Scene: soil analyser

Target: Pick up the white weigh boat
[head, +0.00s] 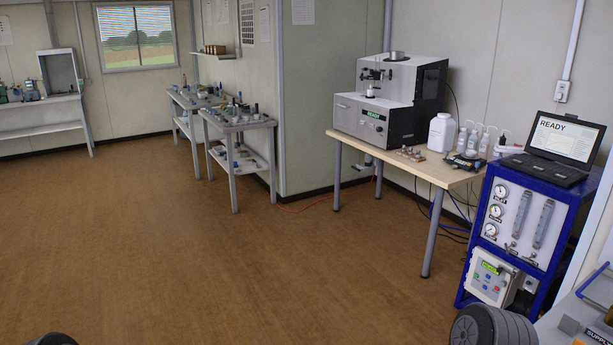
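I cannot make out a white weigh boat for certain in the head view. Small items lie on the wooden table (400,165) and on the grey carts, too small to tell apart. A small dark device (464,162), perhaps a balance, sits near the table's right end; I cannot tell what lies on it. Neither of my grippers shows.
A grey and black analyser (375,118) and a white bottle (441,133) stand on the table. A blue-framed gas panel (517,222) carries a laptop (556,146). Cluttered carts (238,123) stand further back. The brown floor is open at centre and left.

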